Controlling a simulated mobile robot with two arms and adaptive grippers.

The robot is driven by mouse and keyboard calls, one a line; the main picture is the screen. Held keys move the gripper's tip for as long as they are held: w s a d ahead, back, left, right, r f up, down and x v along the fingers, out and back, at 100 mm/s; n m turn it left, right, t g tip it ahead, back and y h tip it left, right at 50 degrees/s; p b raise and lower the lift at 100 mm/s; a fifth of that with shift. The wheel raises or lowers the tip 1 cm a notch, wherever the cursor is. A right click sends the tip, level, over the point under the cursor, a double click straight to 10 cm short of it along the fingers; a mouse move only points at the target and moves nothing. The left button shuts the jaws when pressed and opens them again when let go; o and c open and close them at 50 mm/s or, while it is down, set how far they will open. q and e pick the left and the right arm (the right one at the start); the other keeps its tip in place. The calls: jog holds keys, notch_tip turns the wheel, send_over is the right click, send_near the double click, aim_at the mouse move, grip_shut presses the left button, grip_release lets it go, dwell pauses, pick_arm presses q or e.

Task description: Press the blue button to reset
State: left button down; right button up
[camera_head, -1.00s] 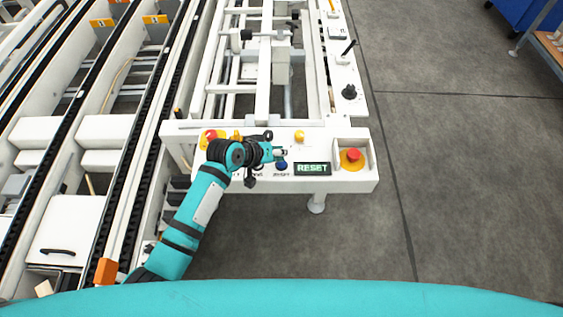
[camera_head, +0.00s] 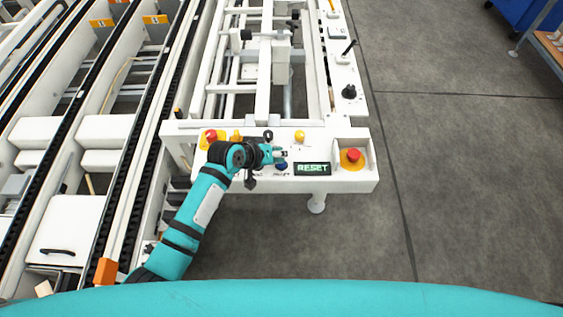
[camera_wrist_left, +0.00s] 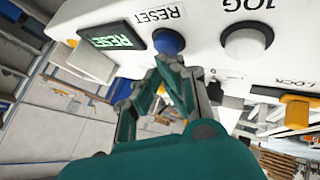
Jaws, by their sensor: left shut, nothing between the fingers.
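The blue button (camera_head: 282,167) sits on the white control panel (camera_head: 347,186), left of a small display (camera_head: 312,169) that reads RESET. In the left wrist view the blue button (camera_wrist_left: 168,42) is beside the RESET label and the lit display (camera_wrist_left: 112,37). My left gripper (camera_head: 284,155) is shut and empty, right by the blue button. In the left wrist view its fingertips (camera_wrist_left: 168,62) are just below the button; I cannot tell whether they touch it. My right gripper is not in view.
A red emergency button (camera_head: 353,155) on yellow is at the panel's right. A white JOG button (camera_wrist_left: 245,42) is beside the blue one. A yellow button (camera_head: 299,137) sits above the display. Conveyor rails (camera_head: 146,150) fill the left. Open floor (camera_head: 460,190) lies right.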

pick_arm(q)
jog(key=shift+f, duration=0.55)
dwell(0.7)
jog(key=shift+r+p, duration=0.85)
jog(key=shift+r, duration=0.1)
notch_tip(320, 180, up, 5)
jog(key=p, duration=0.5)
jog(key=shift+s, duration=0.15)
dwell(0.4)
